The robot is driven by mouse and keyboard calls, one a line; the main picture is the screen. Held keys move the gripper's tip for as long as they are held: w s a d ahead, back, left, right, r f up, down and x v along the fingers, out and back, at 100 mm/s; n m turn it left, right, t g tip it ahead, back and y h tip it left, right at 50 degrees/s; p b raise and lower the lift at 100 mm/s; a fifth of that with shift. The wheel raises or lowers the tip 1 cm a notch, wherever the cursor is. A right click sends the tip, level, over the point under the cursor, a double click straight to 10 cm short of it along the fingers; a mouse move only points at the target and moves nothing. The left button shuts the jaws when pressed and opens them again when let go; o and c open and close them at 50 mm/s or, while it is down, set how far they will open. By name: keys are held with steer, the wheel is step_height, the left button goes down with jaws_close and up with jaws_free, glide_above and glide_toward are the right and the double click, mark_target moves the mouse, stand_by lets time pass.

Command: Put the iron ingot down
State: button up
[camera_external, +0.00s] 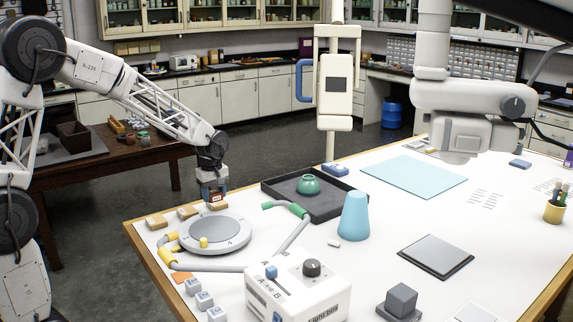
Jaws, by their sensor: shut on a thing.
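My gripper (213,196) is at the left part of the white table, above the back edge of the round grey disc. It points down and is shut on a small dark block with a reddish face, which I take to be the iron ingot (214,186). Fingers hide much of it, and its exact shape is too small to tell. A tan block (216,206) lies just below the gripper. I cannot tell whether the held block touches it.
The round grey disc (232,236) carries a small yellow piece. More tan blocks (157,221) lie to its left. Grey tubing curves around the disc.

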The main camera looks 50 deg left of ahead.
steer(key=shift+f, duration=0.7)
steer(key=shift+w, duration=0.1)
glide_above(245, 200)
steer(key=shift+w+f, duration=0.15)
steer(key=shift+f, duration=0.55)
steer(key=shift+f, duration=0.1)
stand_by(0.3)
steer(key=shift+f, duration=1.65)
steer(key=shift+f, duration=0.15)
steer(key=o, duration=1.2)
